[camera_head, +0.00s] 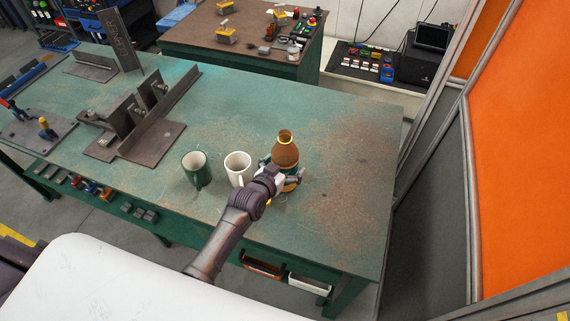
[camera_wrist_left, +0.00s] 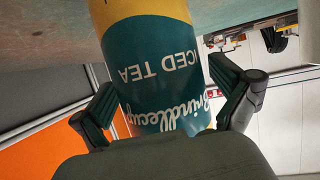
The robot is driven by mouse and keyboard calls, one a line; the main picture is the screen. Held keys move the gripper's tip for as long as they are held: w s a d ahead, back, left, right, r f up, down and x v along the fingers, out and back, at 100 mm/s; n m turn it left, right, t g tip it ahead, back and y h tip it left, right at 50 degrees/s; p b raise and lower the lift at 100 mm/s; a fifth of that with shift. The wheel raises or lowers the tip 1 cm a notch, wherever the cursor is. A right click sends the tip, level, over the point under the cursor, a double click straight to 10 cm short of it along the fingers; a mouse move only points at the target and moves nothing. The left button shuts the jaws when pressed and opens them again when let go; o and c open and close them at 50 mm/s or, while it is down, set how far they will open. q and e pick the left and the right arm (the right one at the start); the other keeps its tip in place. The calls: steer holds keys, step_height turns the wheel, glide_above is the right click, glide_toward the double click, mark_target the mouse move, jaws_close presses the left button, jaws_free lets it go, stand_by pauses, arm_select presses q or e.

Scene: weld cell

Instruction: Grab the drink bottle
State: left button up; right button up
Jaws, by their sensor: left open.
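The drink bottle (camera_head: 286,154), brown with a gold neck in the head view, stands upright on the green table (camera_head: 352,130) to the right of two mugs. In the left wrist view the bottle (camera_wrist_left: 160,65) shows a teal and yellow label reading "ICED TEA", upside down. My left gripper (camera_head: 283,172) is at the bottle's lower body. Its open fingers (camera_wrist_left: 172,100) stand on either side of the bottle in the wrist view; contact cannot be told. My right gripper is not in view.
A white mug (camera_head: 238,168) stands just left of the bottle and my arm, with a green mug (camera_head: 196,170) beyond it. A rusty metal fixture (camera_head: 150,130) lies further left. The table right of the bottle is clear. An orange panel (camera_head: 525,140) stands at the right.

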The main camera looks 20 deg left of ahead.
arm_select(q)
steer(key=shift+c, duration=0.3)
steer(key=c, duration=1.3)
steer(key=shift+c, duration=0.8)
steer(key=shift+r, duration=0.3)
